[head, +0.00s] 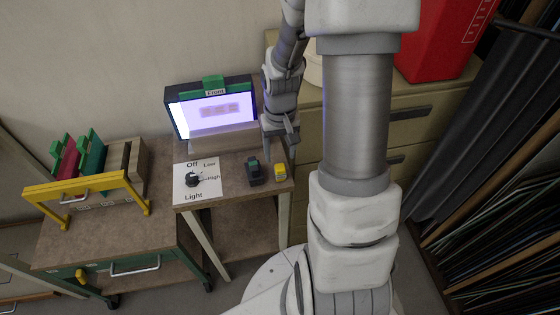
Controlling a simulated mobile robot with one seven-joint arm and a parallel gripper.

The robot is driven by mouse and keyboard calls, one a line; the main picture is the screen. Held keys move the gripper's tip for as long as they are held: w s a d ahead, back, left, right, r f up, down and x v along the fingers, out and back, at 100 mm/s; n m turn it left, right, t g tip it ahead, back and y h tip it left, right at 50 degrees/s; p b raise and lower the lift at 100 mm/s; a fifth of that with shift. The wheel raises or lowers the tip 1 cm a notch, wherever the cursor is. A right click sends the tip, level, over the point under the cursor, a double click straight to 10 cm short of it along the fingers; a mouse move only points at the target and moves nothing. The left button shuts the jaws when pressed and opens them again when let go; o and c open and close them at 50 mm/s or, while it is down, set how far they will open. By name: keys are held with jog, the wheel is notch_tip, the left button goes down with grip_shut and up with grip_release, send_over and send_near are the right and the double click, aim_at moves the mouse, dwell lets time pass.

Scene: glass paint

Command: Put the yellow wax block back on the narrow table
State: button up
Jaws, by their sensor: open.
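A small yellow block (280,172), dark on part of its side, sits near the right edge of the narrow brown table (235,189). I take it to be the yellow wax block. The block is clear of the fingers.
A dark block (254,171) stands just left of the yellow one. A light switch panel (195,180) and a lit screen (211,108) are further left and back. A cart (100,235) with a yellow handle stands left; drawers (408,125) stand right.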

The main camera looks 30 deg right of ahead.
jog(key=shift+r, duration=2.35)
notch_tip(320, 180, up, 13)
jog(key=n+t+h, duration=0.1)
jog(key=t, duration=0.2)
send_over(280, 167)
jog(key=s+a, duration=0.4)
jog(key=a, duration=0.2)
jog(key=s+a+r+n+t+y, duration=0.1)
jog(key=s+a+r+n+t, duration=0.1)
jog(key=s+a+r, duration=0.2)
jog(key=shift+s+a+r+t, duration=0.3)
jog(key=shift+s+r, duration=1.25)
jog(key=shift+s, duration=0.55)
